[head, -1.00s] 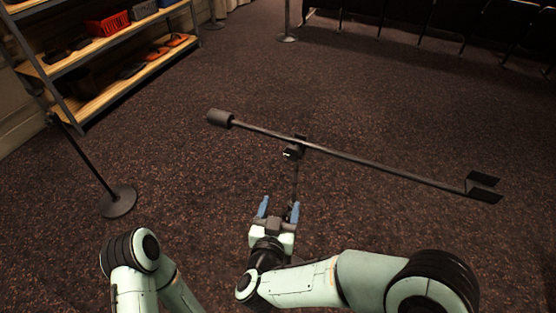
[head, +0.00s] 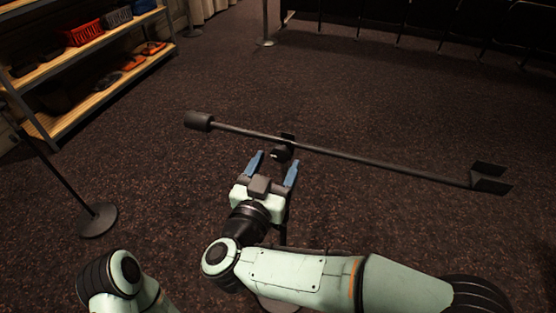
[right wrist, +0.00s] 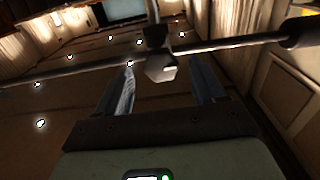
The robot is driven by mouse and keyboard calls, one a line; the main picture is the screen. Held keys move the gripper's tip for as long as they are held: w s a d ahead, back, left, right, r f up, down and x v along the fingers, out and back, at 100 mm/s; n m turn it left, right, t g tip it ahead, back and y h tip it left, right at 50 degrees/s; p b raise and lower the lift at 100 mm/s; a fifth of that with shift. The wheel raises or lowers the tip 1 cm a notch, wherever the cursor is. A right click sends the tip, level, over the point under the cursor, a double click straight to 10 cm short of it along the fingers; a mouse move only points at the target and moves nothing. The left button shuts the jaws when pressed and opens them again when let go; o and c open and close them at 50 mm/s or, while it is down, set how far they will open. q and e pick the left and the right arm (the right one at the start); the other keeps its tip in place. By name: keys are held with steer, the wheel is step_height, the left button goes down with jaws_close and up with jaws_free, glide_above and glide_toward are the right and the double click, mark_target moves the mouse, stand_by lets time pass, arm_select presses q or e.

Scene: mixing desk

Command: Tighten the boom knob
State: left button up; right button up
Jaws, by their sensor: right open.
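A dark boom (head: 370,162) runs across the head view, with a cylindrical counterweight (head: 199,121) at its left end and a forked holder (head: 490,178) at its right end. The boom knob (head: 278,154) is a small dark knob with a pale mark, at the clamp near the boom's middle. My right gripper (head: 273,169) is open, its two blue fingers pointing toward the knob. In the right wrist view the knob (right wrist: 161,68) shows between and just beyond the open fingers (right wrist: 162,90), apart from both. My left gripper is out of view.
A shelf unit (head: 95,90) with red and dark bins stands at the upper left. A post with a round base (head: 98,221) stands on the left, and another post (head: 265,42) stands at the back. The carpet beyond the boom is clear.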

steer(key=shift+x, duration=1.15)
steer(key=c, duration=1.1)
steer(key=shift+o, duration=0.2)
